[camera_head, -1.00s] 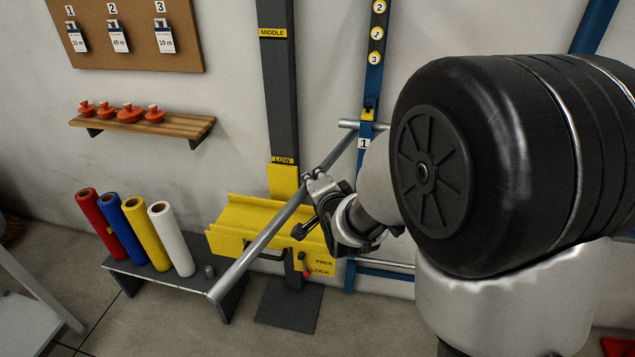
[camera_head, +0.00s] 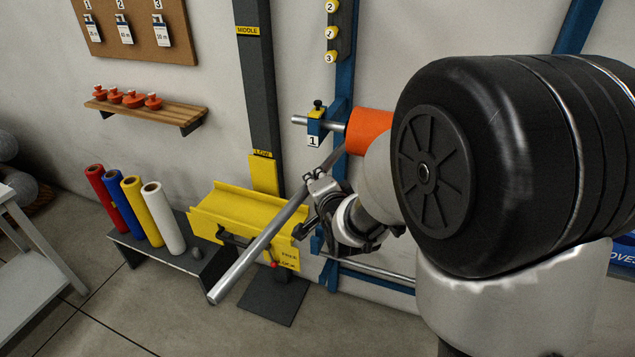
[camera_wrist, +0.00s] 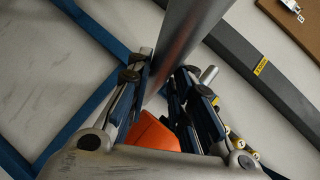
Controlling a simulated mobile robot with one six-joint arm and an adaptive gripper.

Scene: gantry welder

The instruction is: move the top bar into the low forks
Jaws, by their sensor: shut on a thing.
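My gripper (camera_head: 318,186) is shut on a long grey bar (camera_head: 258,248). The bar slants in the head view from lower left up to the blue rack, held clear of the floor. In the wrist view it runs between the fingers of my gripper (camera_wrist: 165,88), and the bar (camera_wrist: 190,35) fills the top middle. The blue rack (camera_head: 344,75) carries a second bar (camera_head: 301,120) at the label 1, with an orange roll (camera_head: 368,130) on it. A silver rail (camera_head: 375,275) crosses low on the rack.
A yellow trough (camera_head: 235,209) on a dark post stands just behind the held bar. Several coloured rolls stand on a dark bench (camera_head: 200,262) to the left. A wooden shelf (camera_head: 150,112) is on the wall. A pale table (camera_head: 38,265) stands far left. The front floor is clear.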

